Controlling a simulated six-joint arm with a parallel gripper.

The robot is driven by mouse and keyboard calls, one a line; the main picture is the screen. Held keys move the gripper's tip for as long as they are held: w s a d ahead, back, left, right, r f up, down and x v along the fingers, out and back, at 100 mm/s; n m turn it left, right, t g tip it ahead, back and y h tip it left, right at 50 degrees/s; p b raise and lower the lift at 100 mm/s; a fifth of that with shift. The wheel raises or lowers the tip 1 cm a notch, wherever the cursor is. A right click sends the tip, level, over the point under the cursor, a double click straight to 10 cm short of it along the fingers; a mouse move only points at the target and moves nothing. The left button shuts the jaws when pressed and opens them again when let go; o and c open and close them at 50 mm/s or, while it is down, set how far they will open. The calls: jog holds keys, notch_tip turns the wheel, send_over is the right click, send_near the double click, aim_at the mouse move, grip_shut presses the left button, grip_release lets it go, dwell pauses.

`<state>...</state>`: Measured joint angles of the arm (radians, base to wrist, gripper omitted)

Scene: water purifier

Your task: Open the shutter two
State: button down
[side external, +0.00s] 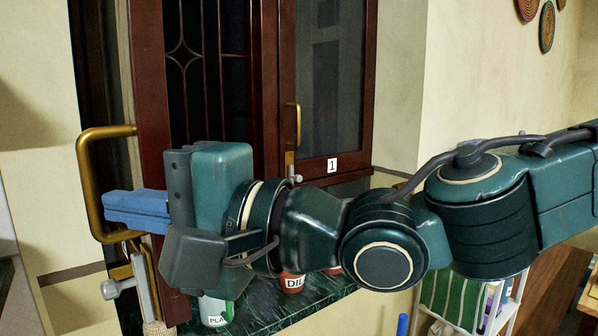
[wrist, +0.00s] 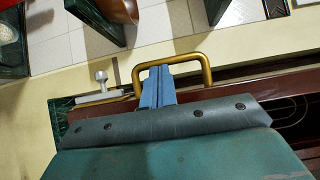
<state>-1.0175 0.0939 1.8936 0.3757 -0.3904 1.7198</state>
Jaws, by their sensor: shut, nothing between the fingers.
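The near shutter is a dark red-brown wooden panel (side external: 155,90) standing swung out edge-on at the left of the window; no number shows on it. Its brass loop handle (side external: 88,180) is also in the wrist view (wrist: 207,72). My gripper (side external: 108,207) has its blue fingers pressed together at the handle. In the wrist view the fingers (wrist: 156,72) lie within the loop's outline, tips close to its outer bar; I cannot tell whether they touch it. A silver bolt (side external: 112,288) sits below the handle, also in the wrist view (wrist: 101,82).
The other shutter (side external: 335,80), labelled 1, stands at the right with a smaller brass handle (side external: 293,122). Labelled pots (side external: 292,283) stand on the dark green marble sill (side external: 270,312) below my arm. A white rack (side external: 470,300) is at lower right.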

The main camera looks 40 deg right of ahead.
jog(key=v, duration=0.6)
jog(key=shift+d, duration=0.1)
jog(key=w+d+f+n+g+h, duration=0.15)
jog(key=d+f+h, duration=0.25)
jog(key=d, duration=0.8)
jog(key=d+f+n+g+h, duration=0.1)
jog(key=d+f+n+h, duration=0.25)
jog(key=d, duration=0.85)
jog(key=s+d+f+n+g+h, duration=0.1)
jog(key=s+d+f+n+g, duration=0.1)
jog(key=s+d+f, duration=0.3)
jog(key=s+d+f+n+g+h, duration=0.2)
jog(key=s+d+f+n+g, duration=0.1)
jog(key=s+d, duration=0.5)
notch_tip(320, 180, down, 3)
jog(key=shift+s+d+r+g, duration=0.25)
jog(key=shift+s+d+g, duration=0.25)
jog(key=shift+s, duration=0.7)
